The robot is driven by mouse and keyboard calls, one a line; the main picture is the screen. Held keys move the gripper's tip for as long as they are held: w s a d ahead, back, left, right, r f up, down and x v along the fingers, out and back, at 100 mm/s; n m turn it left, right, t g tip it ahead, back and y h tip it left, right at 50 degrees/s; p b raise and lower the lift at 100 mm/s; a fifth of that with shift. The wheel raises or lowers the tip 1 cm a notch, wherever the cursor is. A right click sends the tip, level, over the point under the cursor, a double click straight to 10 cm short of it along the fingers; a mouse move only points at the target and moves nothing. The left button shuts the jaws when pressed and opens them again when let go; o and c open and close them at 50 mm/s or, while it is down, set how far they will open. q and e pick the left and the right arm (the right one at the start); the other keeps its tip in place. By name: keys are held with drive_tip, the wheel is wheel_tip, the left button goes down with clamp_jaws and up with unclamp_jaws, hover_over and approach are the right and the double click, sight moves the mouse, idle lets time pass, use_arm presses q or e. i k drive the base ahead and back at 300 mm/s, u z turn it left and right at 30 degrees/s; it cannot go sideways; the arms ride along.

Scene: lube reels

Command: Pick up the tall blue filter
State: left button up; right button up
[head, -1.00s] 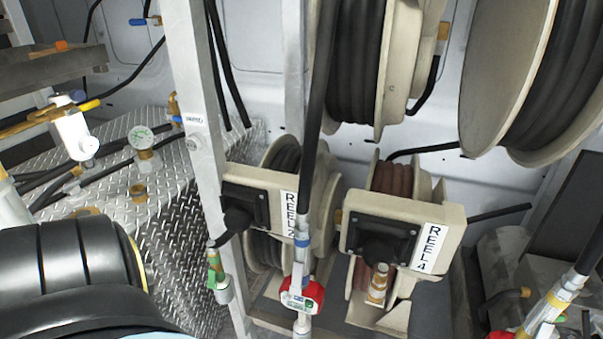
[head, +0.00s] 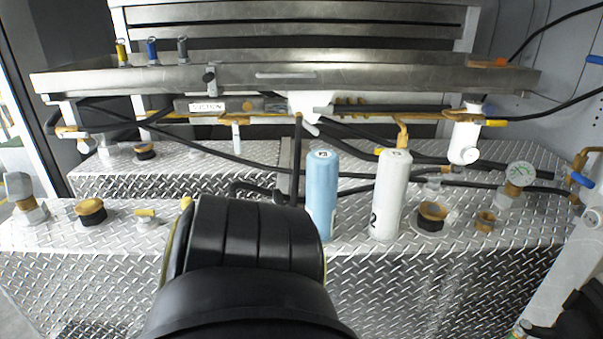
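The tall blue filter (head: 322,198) stands upright on the diamond-plate metal deck near the middle of the head view. Its lower left side is partly covered by a large black rounded arm part of mine in the foreground. A tall white filter (head: 390,196) marked "2" stands upright just to its right, with a small gap between them. Neither of my grippers shows in the view, so I cannot see their fingers.
A metal shelf (head: 420,76) spans the back above the filters, with three small coloured fittings at its left end. Hoses and pipes run below it.

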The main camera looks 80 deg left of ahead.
sight(322, 165)
drive_tip(key=u, duration=2.5)
